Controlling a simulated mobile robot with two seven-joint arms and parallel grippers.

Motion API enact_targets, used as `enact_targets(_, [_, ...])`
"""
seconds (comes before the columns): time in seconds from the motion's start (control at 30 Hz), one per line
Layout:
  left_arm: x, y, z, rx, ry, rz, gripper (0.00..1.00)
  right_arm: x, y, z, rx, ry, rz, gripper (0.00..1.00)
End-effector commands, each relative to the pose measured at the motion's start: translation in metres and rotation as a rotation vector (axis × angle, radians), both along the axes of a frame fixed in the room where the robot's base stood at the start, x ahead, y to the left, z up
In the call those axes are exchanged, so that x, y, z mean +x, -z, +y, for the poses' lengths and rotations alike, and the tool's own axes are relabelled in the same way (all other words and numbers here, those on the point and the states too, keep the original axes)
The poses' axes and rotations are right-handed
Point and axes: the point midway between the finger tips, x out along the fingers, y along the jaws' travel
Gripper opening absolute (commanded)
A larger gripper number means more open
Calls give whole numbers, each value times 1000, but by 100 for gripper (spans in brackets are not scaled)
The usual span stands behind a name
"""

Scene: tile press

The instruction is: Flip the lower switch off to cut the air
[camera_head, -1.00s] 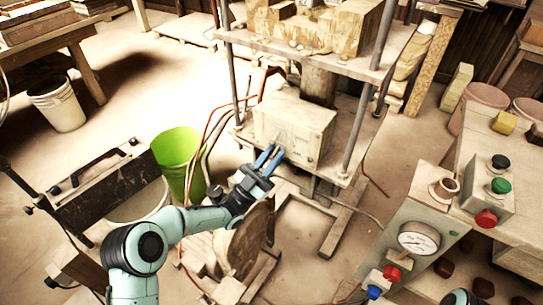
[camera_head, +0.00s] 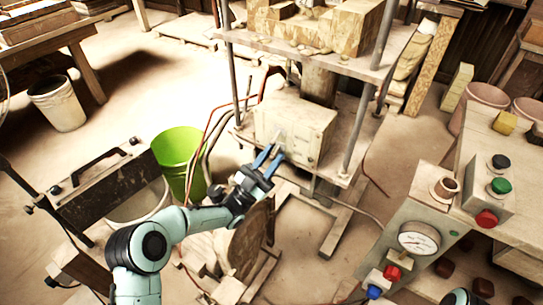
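A beige box (camera_head: 312,124) sits on the lower shelf of the press frame. A pale lever-like switch (camera_head: 281,136) shows on its front face; I cannot tell whether it is up or down, or whether it is the lower switch. My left gripper (camera_head: 272,152) is in front of the box's lower front, just below this lever. Its two blue fingers are apart with a gap between them and nothing visible held. I cannot tell whether a fingertip touches the box. My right gripper is not in view; only a bit of my arm shows at the bottom right.
A green bucket (camera_head: 180,152) stands left of the press, with hoses between them. A grey panel with a gauge (camera_head: 419,238), a red knob (camera_head: 393,273) and a blue knob (camera_head: 373,291) is at lower right. A button box (camera_head: 488,190) stands on the right bench.

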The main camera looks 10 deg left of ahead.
Motion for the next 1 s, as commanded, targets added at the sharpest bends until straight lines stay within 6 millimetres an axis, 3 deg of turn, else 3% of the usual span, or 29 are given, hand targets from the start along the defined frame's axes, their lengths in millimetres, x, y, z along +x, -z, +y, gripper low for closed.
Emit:
enact_targets(0.43, [-31, 48, 32, 0, -2, 2, 28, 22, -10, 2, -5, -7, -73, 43])
enact_targets(1.0, [-34, 53, 35, -1, -3, -1, 28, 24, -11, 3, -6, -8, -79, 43])
